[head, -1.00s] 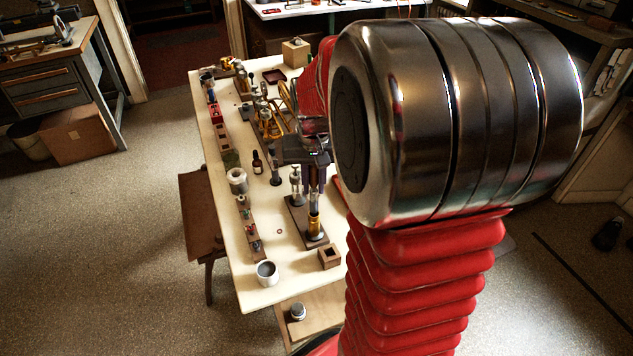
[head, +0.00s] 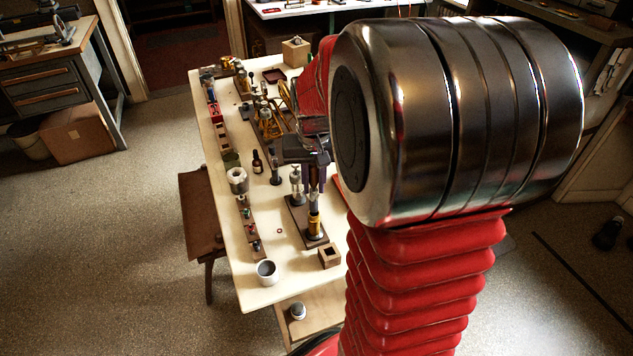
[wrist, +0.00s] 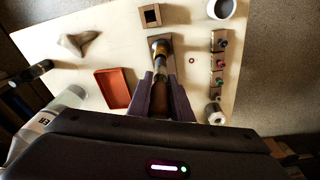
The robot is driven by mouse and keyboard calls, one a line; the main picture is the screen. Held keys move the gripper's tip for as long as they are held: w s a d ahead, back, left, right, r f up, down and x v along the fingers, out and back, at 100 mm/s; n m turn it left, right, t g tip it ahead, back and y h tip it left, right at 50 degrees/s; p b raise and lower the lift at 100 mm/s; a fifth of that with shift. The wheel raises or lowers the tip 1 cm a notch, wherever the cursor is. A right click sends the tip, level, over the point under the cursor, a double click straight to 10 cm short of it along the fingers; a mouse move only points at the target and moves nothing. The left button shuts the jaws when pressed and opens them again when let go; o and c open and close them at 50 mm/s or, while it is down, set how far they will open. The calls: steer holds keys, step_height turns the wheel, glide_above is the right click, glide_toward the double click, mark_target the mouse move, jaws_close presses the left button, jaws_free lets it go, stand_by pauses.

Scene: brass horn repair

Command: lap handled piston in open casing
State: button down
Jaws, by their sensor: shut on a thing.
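The handled piston (wrist: 162,80) is between the two fingers of my gripper (wrist: 161,98) in the wrist view, and the fingers are shut on it. In the head view my gripper (head: 315,176) is above the brass casing (head: 315,226), which stands upright on a dark wooden base. The piston runs straight down from the fingers in line with the casing, and its lower end appears to be in the casing mouth. How deep it sits cannot be told. The casing also shows in the wrist view (wrist: 160,48), partly hidden behind the piston.
A wooden block with a square hole (head: 330,256) and a white cup (head: 267,271) stand near the table's close end. A red tray (wrist: 113,88) lies beside my gripper. A rack with several small parts (head: 250,228) lines the left edge. A dark bottle (head: 257,162) stands nearby.

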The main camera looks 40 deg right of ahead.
mark_target(314, 211)
steer(key=shift+f, duration=2)
steer(key=shift+f, duration=0.15)
steer(key=shift+f+n, duration=1.6)
steer(key=shift+n, duration=0.5)
steer(key=shift+r+m, duration=1.8)
steer(key=shift+m, duration=0.3)
steer(key=shift+r, duration=0.1)
steer(key=shift+f+n, duration=1.8)
steer(key=shift+n, duration=0.3)
